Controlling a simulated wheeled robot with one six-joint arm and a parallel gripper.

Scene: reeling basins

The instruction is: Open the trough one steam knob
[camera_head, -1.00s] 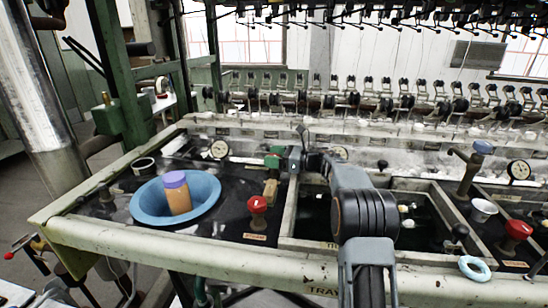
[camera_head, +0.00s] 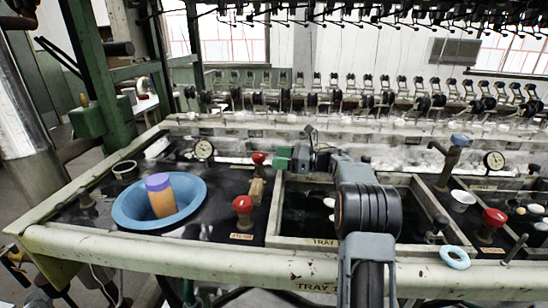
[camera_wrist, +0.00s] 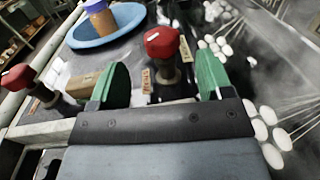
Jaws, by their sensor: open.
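A red steam knob (camera_head: 258,158) on a short stem stands at the back of the dark panel left of the trough. In the wrist view this red knob (camera_wrist: 162,42) appears beyond and between my green fingers, apart from them. My gripper (camera_head: 285,158) is open and empty, just right of that knob in the head view; its fingers (camera_wrist: 160,75) are wide apart in the wrist view. A second red knob (camera_head: 242,204) stands nearer the front edge, and it shows at the left of the wrist view (camera_wrist: 18,78). The label lettering is too small to read surely.
A blue bowl (camera_head: 125,212) holds an orange jar with a purple lid (camera_head: 158,184). A wooden block (camera_head: 257,190) stands between the two knobs. A gauge (camera_head: 204,149) is behind. White cocoons on threads (camera_wrist: 263,118) lie right in the wrist view. Another red knob (camera_head: 494,217) stands far right.

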